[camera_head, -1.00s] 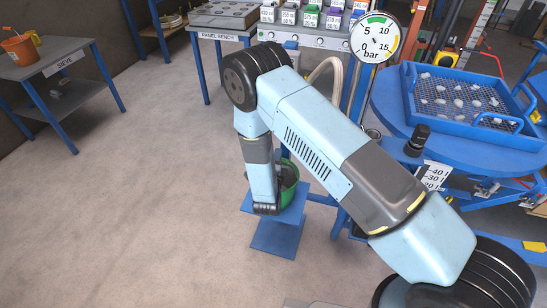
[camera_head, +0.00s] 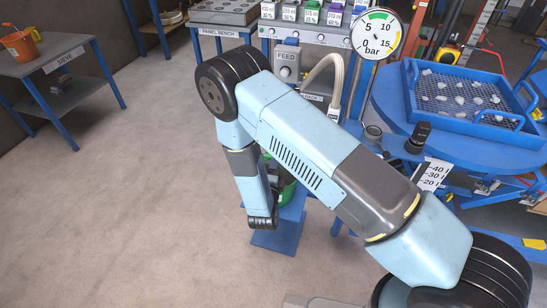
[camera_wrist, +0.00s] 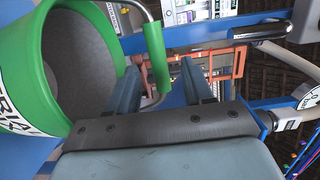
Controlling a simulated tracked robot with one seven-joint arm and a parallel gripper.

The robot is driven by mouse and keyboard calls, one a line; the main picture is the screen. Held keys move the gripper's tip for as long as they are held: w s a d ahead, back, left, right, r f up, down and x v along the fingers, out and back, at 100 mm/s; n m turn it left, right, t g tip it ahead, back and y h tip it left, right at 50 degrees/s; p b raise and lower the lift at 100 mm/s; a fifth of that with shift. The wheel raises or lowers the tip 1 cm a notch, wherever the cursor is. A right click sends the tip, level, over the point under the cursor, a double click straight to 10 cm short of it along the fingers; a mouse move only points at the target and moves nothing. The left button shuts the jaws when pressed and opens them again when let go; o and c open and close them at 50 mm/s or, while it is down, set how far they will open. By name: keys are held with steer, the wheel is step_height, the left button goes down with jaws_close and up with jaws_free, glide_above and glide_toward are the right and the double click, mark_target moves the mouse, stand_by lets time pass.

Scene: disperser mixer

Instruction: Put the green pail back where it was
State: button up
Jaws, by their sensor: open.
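The green pail (camera_wrist: 125,58) fills the left of the wrist view, with its grey open mouth facing the camera and a white label on its side. Its wire handle has a green grip (camera_wrist: 156,55). My gripper (camera_wrist: 161,70) is open, and the handle appears in the gap between its two fingers. Whether the fingers touch the handle I cannot tell. In the head view only a part of the green pail (camera_head: 288,190) shows behind my arm, at the small blue stand (camera_head: 276,240). My gripper's fingers are hidden there.
The sieve table (camera_head: 62,62) at the left holds an orange bucket (camera_head: 20,46). The feed unit (camera_head: 287,75) with a hose and a gauge (camera_head: 378,34) stand behind my arm. A blue tray (camera_head: 465,92) on a round blue table is at the right. Floor at left is clear.

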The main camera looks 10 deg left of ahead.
steer(key=shift+s+d, duration=0.15)
steer(key=shift+s, duration=2.65)
